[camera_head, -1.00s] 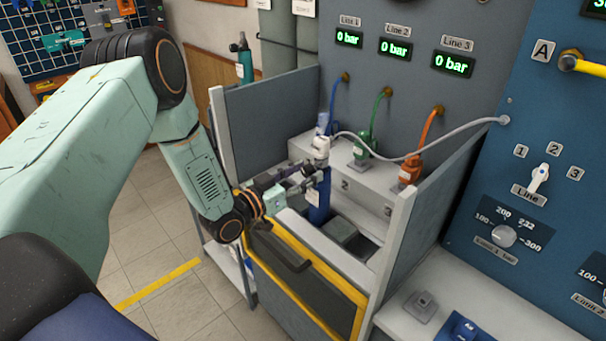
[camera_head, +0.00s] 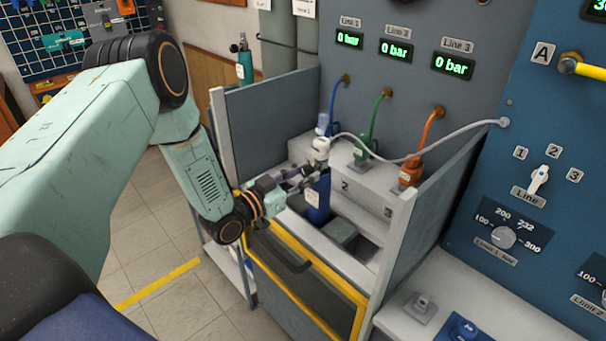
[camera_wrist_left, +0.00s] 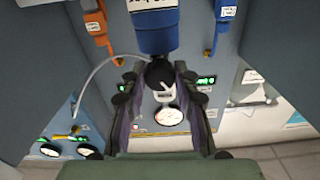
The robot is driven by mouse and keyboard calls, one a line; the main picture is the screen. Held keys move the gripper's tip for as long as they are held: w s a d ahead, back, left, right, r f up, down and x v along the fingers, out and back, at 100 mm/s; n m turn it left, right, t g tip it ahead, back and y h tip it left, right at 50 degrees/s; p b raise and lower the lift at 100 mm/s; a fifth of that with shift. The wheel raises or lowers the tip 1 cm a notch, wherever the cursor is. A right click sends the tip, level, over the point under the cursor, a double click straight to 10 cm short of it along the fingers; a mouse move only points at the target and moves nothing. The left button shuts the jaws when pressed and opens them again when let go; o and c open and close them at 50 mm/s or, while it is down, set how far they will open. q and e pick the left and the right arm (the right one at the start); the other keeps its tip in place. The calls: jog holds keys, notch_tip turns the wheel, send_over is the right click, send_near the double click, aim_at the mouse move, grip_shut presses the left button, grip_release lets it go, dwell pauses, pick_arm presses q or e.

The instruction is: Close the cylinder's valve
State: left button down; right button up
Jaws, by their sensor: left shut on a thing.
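The blue cylinder (camera_head: 318,202) stands upright in the bench bay, and its lower part is hidden inside the bay. A white fitting (camera_head: 321,147) sits on its top with a grey hose running to the right. In the left wrist view the blue cylinder (camera_wrist_left: 158,35) hangs from the top edge, with the black valve knob (camera_wrist_left: 160,73) at its end. My left gripper (camera_wrist_left: 158,76) is shut on this knob, one finger on each side. In the head view the left gripper (camera_head: 312,174) reaches the cylinder's neck from the left. My right gripper is out of view.
Blue, green (camera_head: 364,148) and orange (camera_head: 411,169) connectors with hoses stand behind the cylinder. Grey side panels (camera_head: 268,118) flank the bay, and a yellow-edged front door (camera_head: 290,285) closes its front. Three displays above read 0 bar. A control panel (camera_head: 545,140) is at right.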

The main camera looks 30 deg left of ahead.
pick_arm(q)
jog(key=shift+m+p, duration=0.35)
jog(key=shift+m, duration=0.85)
jog(key=shift+m+p, duration=0.6)
jog(key=shift+m, duration=1.5)
jog(key=c, duration=1)
grip_release()
jog(key=v, duration=1.2)
